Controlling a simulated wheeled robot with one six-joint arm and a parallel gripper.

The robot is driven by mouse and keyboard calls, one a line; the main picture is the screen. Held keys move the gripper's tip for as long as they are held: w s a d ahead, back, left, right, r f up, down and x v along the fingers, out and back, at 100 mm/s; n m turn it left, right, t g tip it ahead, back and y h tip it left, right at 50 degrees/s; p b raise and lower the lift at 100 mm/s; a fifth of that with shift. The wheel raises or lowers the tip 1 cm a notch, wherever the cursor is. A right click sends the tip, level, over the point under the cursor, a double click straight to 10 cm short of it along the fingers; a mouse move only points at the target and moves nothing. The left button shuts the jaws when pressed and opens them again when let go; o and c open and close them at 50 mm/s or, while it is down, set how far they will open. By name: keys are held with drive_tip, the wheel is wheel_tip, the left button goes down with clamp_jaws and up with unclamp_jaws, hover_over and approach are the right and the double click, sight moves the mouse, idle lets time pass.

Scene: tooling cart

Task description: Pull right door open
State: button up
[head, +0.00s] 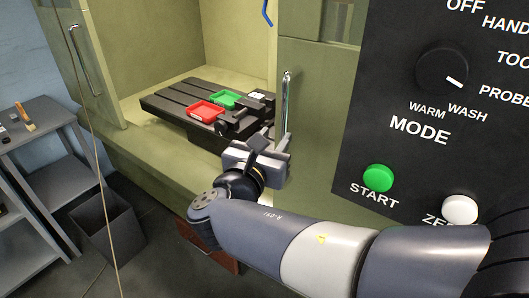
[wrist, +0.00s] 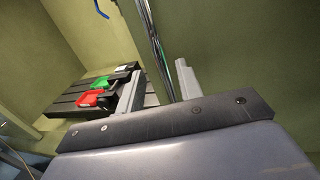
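The right door (head: 316,120) is a green panel at the right of the machine's opening, partly hidden by the control panel. Its upright chrome handle (head: 285,98) is near the door's left edge. My gripper (head: 262,152) is at the handle's lower part in the head view. In the wrist view the handle (wrist: 153,40) runs down between the two fingers of my gripper (wrist: 157,88).
A black control panel (head: 430,175) with knob and buttons stands close at the right. Inside the machine, a slotted table (head: 165,100) bears a red tray (head: 205,112) and a green tray (head: 225,98). The left door (head: 90,75), a bin (head: 108,225) and shelves are at left.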

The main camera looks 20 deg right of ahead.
sight(282, 127)
drive_tip(key=shift+v, duration=2.25)
drive_tip(key=shift+d, duration=0.1)
drive_tip(key=shift+p+x, duration=0.35)
drive_tip(key=shift+x, duration=5)
